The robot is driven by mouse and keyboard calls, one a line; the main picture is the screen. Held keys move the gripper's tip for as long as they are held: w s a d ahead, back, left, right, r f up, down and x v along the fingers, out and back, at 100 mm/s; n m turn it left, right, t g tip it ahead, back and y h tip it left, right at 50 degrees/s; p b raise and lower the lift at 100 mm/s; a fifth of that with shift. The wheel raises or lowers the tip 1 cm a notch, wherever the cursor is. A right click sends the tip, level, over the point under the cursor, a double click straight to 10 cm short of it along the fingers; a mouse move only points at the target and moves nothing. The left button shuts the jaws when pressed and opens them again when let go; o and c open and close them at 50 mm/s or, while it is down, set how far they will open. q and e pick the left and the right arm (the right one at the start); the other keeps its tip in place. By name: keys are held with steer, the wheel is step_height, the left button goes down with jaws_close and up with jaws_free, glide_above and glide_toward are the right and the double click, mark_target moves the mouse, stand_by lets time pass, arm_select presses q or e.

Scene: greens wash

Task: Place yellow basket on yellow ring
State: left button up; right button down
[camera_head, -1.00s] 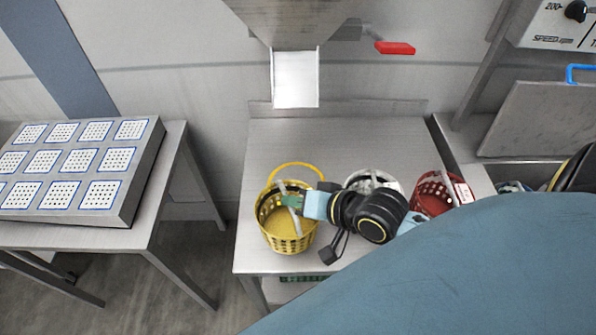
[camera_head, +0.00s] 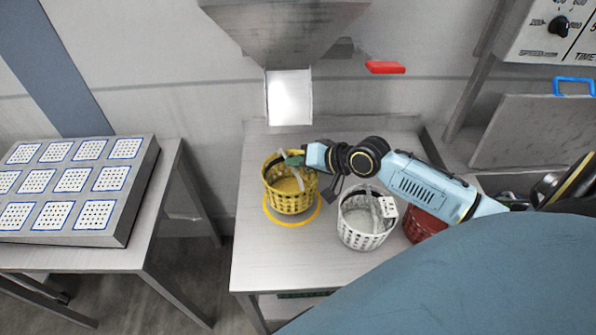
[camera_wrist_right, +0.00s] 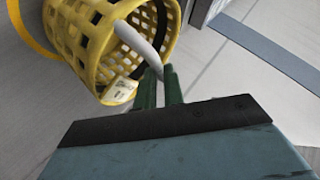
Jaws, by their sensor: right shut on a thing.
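The yellow basket (camera_head: 290,198) is at the left of the steel table, in front of the chute. The yellow ring (camera_head: 292,223) lies flat on the table; its front and sides show below the basket, which hides its back part. In the right wrist view the basket (camera_wrist_right: 95,45) looks tilted, with part of the ring (camera_wrist_right: 24,30) beyond it at the left. I cannot tell whether the basket touches the table. My right gripper (camera_head: 300,160) is shut on the basket's pale handle strip; its green fingers show in the right wrist view (camera_wrist_right: 160,82). My left gripper is out of view.
A white basket (camera_head: 362,222) and a red basket (camera_head: 424,226) stand to the right on the table (camera_head: 270,262), partly under my right arm. A metal chute (camera_head: 289,97) hangs behind. A side table with a perforated panel (camera_head: 75,190) stands left, across a gap.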

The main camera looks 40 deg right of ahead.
steer(key=shift+w+d+f, duration=0.1)
steer(key=shift+w+f, duration=0.05)
steer(key=shift+f, duration=1.55)
steer(key=c, duration=1.9)
jaws_free()
steer(key=shift+f+b, duration=0.15)
steer(key=shift+b, duration=0.2)
steer(key=o, duration=0.4)
